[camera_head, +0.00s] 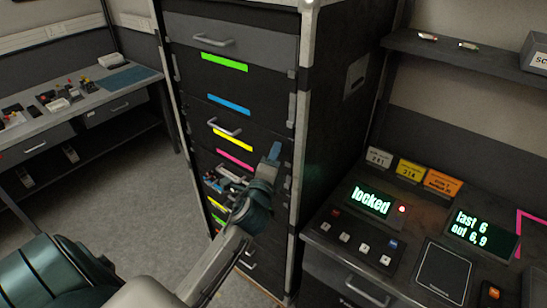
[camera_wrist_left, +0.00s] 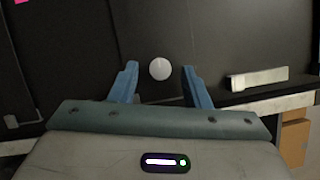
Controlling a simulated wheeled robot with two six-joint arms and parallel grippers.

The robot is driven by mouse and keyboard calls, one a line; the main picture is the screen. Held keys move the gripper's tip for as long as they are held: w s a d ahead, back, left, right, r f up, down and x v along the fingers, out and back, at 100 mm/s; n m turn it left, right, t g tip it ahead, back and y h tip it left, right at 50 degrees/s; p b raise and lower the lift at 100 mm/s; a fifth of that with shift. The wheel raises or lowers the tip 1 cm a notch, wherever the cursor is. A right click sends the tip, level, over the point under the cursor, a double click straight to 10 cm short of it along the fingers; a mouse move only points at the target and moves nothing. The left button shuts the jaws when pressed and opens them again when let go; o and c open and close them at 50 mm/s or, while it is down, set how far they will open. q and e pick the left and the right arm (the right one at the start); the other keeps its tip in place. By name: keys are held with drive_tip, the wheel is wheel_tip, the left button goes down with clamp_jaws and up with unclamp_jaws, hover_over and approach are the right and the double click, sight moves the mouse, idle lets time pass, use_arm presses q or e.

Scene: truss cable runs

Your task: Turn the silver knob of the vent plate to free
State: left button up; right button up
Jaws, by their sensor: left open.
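A round, pale silver knob (camera_wrist_left: 160,69) shows in the left wrist view on a dark, upright panel (camera_wrist_left: 85,45). I cannot make out the outline of a vent plate or any free marking. My left gripper (camera_wrist_left: 159,80) is open, with one blue finger on each side of the knob and a gap to it on both sides. Whether the fingertips reach around the knob in depth I cannot tell. In the head view the left gripper (camera_head: 268,163) is at the right part of the dark cabinet's front, and the knob is not visible there. My right gripper is not in view.
The tall drawer cabinet (camera_head: 230,82) has coloured strips and silver handles. A console at the right has a display reading "locked" (camera_head: 371,200) and a red light beside it. A workbench (camera_head: 120,88) stands at the left. Grey floor (camera_head: 110,190) lies open between.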

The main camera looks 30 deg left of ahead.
use_arm(q)
drive_tip(key=b+v, duration=0.3)
drive_tip(key=v, duration=0.7)
drive_tip(key=shift+s+b, duration=0.35)
drive_tip(key=shift+b, duration=0.05)
drive_tip(key=shift+d, duration=0.1)
